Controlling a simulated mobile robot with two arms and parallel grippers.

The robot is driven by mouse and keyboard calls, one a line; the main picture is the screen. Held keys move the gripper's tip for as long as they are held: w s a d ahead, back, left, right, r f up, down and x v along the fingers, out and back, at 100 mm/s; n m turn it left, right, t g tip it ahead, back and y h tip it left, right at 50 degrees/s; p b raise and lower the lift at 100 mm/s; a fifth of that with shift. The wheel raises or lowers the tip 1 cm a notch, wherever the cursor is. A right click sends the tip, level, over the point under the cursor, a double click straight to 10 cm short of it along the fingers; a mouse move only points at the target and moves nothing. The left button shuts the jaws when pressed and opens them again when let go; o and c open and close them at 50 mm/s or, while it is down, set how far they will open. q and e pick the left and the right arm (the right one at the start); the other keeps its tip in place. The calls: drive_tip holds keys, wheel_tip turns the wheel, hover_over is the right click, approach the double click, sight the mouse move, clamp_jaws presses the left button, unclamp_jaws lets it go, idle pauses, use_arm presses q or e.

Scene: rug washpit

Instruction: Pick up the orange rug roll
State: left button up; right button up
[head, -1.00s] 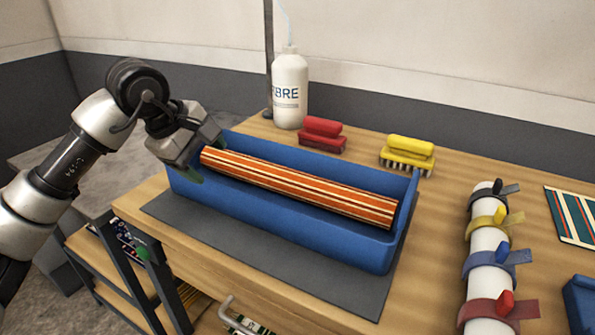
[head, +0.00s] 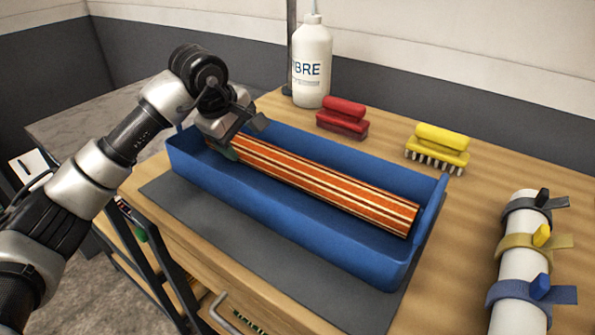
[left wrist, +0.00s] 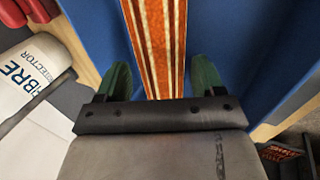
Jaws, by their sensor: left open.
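The orange rug roll (head: 325,183), with cream and dark stripes, lies lengthwise in a blue tray (head: 290,229). Its left end is partly hidden by my left gripper (head: 240,145). The gripper is open over that end, with green fingertips. In the left wrist view, the gripper (left wrist: 162,82) has one finger on each side of the striped roll (left wrist: 158,45), with blue tray floor showing beside them. Whether the fingers touch the roll cannot be told. My right gripper is not in view.
A white bottle (head: 312,65), a red brush (head: 343,118) and a yellow brush (head: 438,147) stand behind the tray. A white roll with coloured straps (head: 522,265) is at the right. A grey mat (head: 250,252) lies under the tray.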

sight(243, 141)
use_arm(q)
drive_tip(key=x, duration=0.3)
drive_tip(key=shift+w+f, duration=0.15)
drive_tip(key=shift+f, duration=0.15)
drive_tip(key=c, duration=0.9)
drive_tip(key=shift+r, duration=0.15)
